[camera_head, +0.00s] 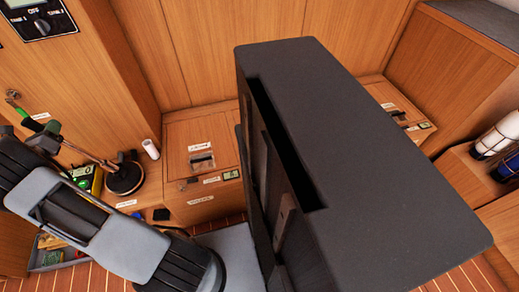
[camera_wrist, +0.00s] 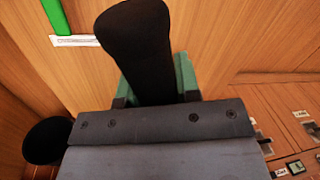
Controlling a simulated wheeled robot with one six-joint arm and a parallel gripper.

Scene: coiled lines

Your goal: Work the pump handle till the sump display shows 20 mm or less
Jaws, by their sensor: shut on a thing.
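The pump has a round black body (camera_head: 125,178) on the wooden locker top, with a thin metal lever (camera_head: 88,155) rising from it to the upper left. My gripper (camera_head: 46,139) is at the lever's upper end. In the wrist view the gripper's green pads (camera_wrist: 158,85) are shut on the black pump handle grip (camera_wrist: 138,40), which stands out beyond them.
A green lever (camera_head: 27,122) sits on the wall close to my gripper, by a white label (camera_wrist: 75,41). A selector panel (camera_head: 38,22) marked OFF is above. A white cylinder (camera_head: 150,149) stands behind the pump. A tray of loose items (camera_head: 62,257) is below my arm.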

